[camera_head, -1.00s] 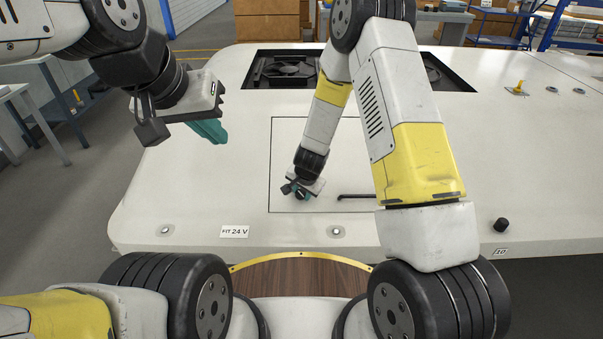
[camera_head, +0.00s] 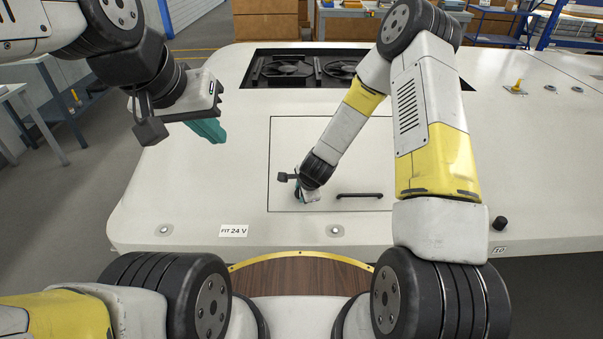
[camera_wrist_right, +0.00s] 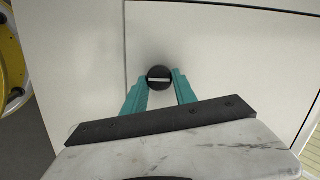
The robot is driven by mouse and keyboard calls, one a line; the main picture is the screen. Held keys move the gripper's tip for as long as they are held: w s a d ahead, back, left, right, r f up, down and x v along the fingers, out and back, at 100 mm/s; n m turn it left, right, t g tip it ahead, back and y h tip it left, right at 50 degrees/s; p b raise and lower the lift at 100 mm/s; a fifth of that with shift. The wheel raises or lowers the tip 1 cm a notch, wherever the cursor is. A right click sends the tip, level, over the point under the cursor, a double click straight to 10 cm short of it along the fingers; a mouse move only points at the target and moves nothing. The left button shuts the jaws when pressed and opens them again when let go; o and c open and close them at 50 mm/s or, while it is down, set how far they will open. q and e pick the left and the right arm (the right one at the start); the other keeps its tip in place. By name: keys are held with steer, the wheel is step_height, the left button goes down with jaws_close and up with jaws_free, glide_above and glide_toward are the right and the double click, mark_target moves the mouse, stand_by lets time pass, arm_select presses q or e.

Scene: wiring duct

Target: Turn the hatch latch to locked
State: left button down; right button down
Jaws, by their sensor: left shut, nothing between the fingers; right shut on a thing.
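The hatch (camera_head: 345,150) is a thin-outlined rectangle in the white top, and its edge lines also show in the right wrist view. The latch (camera_wrist_right: 159,84) is a small round black knob with a pale bar across its face, near a hatch corner. In the right wrist view the bar lies about level in the picture. My right gripper (camera_wrist_right: 160,74) is shut on the latch, one teal finger on each side. In the head view this gripper (camera_head: 299,196) largely hides the latch. My left gripper (camera_head: 210,131) is shut and empty, raised above the left part of the top.
A black bar handle (camera_head: 359,195) lies on the hatch to the right of the gripper. A dark opening with fans (camera_head: 290,69) is behind the hatch. A black knob (camera_head: 501,223) and a "FIT 24 V" label (camera_head: 234,231) are near the front edge.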

stand_by(0.5)
steer(key=c, duration=1)
jaws_free()
steer(key=v, duration=0.7)
steer(key=shift+s+r, duration=0.25)
steer(key=shift+r, duration=0.05)
